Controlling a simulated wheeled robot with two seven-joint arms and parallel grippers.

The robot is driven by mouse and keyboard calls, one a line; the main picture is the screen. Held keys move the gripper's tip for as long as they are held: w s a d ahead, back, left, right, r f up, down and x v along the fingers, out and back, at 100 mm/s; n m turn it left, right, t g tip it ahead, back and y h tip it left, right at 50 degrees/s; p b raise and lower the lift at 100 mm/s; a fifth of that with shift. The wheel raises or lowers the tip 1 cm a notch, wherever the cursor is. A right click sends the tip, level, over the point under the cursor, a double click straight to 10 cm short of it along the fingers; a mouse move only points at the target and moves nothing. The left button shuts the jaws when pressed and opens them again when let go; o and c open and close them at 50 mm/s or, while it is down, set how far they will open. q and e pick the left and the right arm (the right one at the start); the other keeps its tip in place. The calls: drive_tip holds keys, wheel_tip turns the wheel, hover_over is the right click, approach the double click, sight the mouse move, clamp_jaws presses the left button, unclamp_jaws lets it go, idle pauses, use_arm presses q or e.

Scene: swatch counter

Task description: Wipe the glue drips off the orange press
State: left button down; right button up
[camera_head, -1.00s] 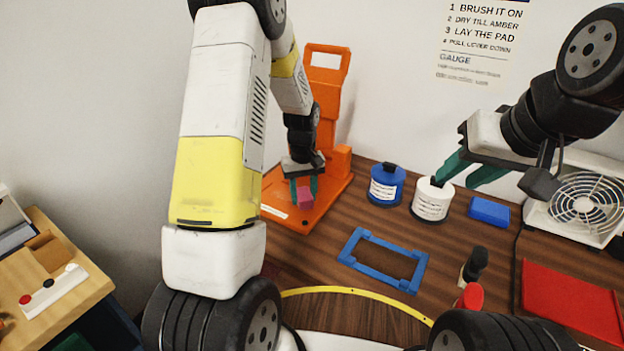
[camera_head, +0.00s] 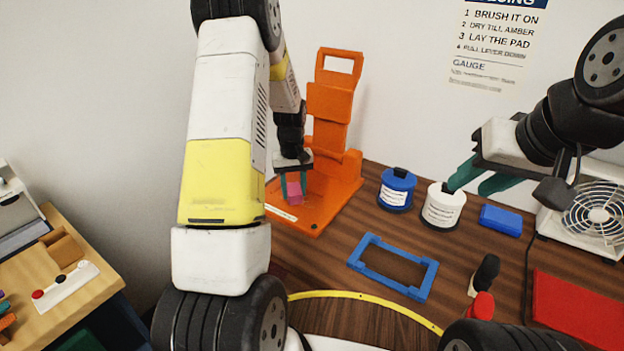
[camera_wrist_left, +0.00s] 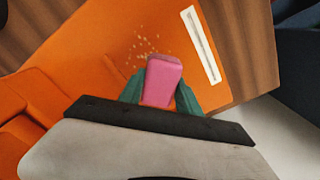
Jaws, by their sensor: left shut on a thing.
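The orange press (camera_head: 330,200) stands at the back of the counter, with its tall upright and flat base. My left gripper (camera_head: 293,186) is over the base, shut on a pink block (camera_head: 295,194), perhaps a sponge or eraser. In the left wrist view the pink block (camera_wrist_left: 164,80) sits between the green fingers of my left gripper (camera_wrist_left: 162,92). Small pale glue drips (camera_wrist_left: 147,46) dot the orange base (camera_wrist_left: 85,50) right beside the block. I cannot tell whether the block touches the base. My right gripper (camera_head: 478,180) has its green fingers apart, near the white pot, and looks empty.
A blue pot (camera_head: 396,190) and a white pot (camera_head: 442,206) stand right of the press. A blue frame (camera_head: 430,280) lies in front, a blue block (camera_head: 501,220) and a fan (camera_head: 598,212) further right. A red pad (camera_head: 575,310) and a red-and-black item (camera_head: 482,305) are nearer.

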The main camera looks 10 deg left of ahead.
sight(314, 207)
use_arm(q)
drive_tip(key=shift+w+a, duration=0.25)
drive_tip(key=shift+a, duration=0.6)
drive_tip(key=shift+w+a, duration=0.25)
drive_tip(key=shift+a, duration=0.55)
drive_tip(key=shift+w+a+r, duration=0.15)
drive_tip(key=shift+w+a, duration=0.05)
drive_tip(key=shift+a, duration=0.3)
drive_tip(key=shift+w+a+r, duration=0.1)
drive_tip(key=shift+r, duration=0.05)
drive_tip(key=shift+s+d, duration=0.35)
drive_tip(key=shift+d, duration=0.5)
drive_tip(key=shift+s+d, duration=0.3)
drive_tip(key=shift+d, duration=0.5)
drive_tip(key=shift+s+d+f, duration=0.15)
drive_tip(key=shift+s+d, duration=0.35)
drive_tip(key=shift+d, duration=0.8)
drive_tip(key=shift+s+d+f, duration=0.1)
drive_tip(key=shift+s+d, duration=0.4)
drive_tip(key=shift+d, duration=0.8)
drive_tip(key=shift+s+d+f, duration=0.15)
drive_tip(key=shift+s+d, duration=0.35)
drive_tip(key=shift+d, duration=0.8)
drive_tip(key=shift+w+r, duration=0.1)
drive_tip(key=shift+r, duration=3)
